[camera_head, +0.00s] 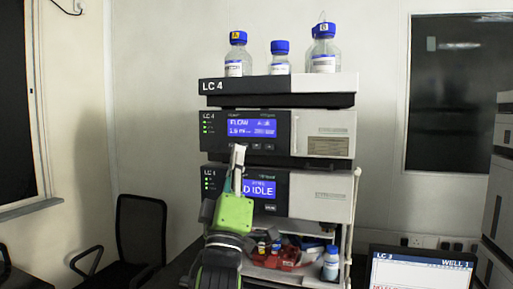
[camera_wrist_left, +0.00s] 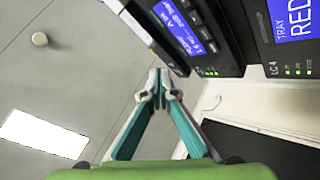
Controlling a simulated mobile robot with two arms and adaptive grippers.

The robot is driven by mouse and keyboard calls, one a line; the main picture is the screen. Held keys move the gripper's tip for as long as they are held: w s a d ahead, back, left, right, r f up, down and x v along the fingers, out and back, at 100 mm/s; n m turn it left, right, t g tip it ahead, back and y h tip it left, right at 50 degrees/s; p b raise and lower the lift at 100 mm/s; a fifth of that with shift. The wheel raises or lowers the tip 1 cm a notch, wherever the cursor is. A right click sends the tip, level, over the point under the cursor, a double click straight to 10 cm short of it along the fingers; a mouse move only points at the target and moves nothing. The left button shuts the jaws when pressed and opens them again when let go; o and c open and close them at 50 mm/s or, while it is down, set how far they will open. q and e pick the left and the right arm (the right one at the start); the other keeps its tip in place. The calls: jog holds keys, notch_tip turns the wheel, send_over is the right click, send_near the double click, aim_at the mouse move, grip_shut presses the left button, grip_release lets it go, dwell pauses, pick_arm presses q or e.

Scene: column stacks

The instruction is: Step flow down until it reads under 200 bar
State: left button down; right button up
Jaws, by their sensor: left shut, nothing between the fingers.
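Small dark buttons (camera_head: 262,146) sit in a row under the display. My left gripper (camera_head: 238,150) points upward, its closed fingertips just below and left of these buttons in the picture; I cannot tell whether they touch the panel. In the left wrist view the fingers (camera_wrist_left: 160,78) meet at the tips, empty, near tilted dark module fronts. My right gripper is not in view.
Blue-capped bottles (camera_head: 280,57) stand on the top tray (camera_head: 278,86). Vials and a bottle (camera_head: 331,263) sit at the bottom. An LC 3 screen (camera_head: 420,272) is lower right, a chair (camera_head: 140,235) left.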

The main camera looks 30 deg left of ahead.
aim_at(251, 152)
pick_arm(q)
jog(key=shift+w, duration=0.1)
jog(key=shift+w+a+b, duration=0.3)
jog(key=shift+w+a, duration=0.05)
jog(key=shift+w, duration=1.05)
jog(key=shift+w+a+b, duration=0.3)
jog(key=shift+w+a, duration=0.05)
jog(key=shift+w, duration=1.05)
jog(key=shift+w+a+b, duration=0.3)
jog(key=shift+w+a, duration=0.05)
jog(key=shift+w, duration=1.05)
jog(key=shift+w+a, duration=0.1)
jog(key=shift+w, duration=0.3)
jog(key=shift+w+a+b, duration=0.1)
jog(key=shift+w+b, duration=0.2)
jog(key=shift+w, duration=0.1)
jog(key=shift+s, duration=0.15)
jog(key=shift+s+d, duration=0.25)
jog(key=shift+s, duration=0.45)
